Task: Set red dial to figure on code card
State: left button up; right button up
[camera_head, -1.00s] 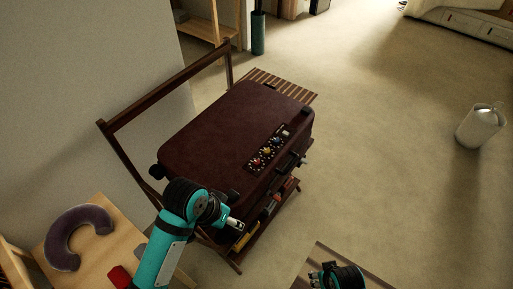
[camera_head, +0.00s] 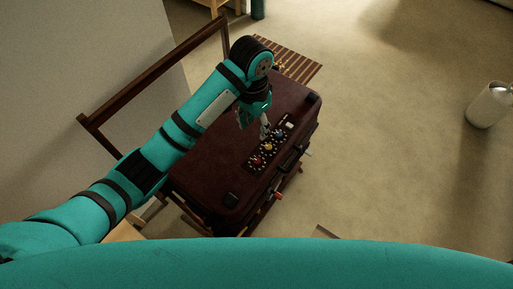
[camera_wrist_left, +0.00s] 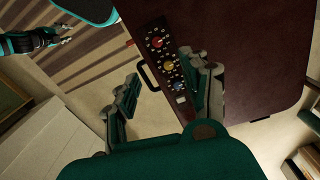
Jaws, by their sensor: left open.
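A dark red suitcase (camera_head: 212,157) lies on a wooden rack, with a black dial panel near its handle edge. The red dial (camera_head: 257,160) is at the near end of the panel, then a yellow dial (camera_head: 268,147) and a blue dial (camera_head: 279,134). The red dial also shows in the left wrist view (camera_wrist_left: 158,43). A small pale piece (camera_head: 289,125) sits at the far end; I cannot read it. My left gripper (camera_head: 264,130) is over the suitcase beside the blue and yellow dials, open and empty. My right gripper (camera_wrist_left: 68,33) shows small in the left wrist view, its fingers apart.
The suitcase handle (camera_head: 291,160) sticks out beside the panel. The dark wooden rack rail (camera_head: 150,80) rises behind, near the wall. The floor between is clear.

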aim_at(257, 160)
pick_arm(q)
jog(key=f, duration=1.1)
jog(key=s+f, duration=0.1)
jog(key=f, duration=0.4)
jog(key=shift+d+f+p, duration=0.3)
grip_shut()
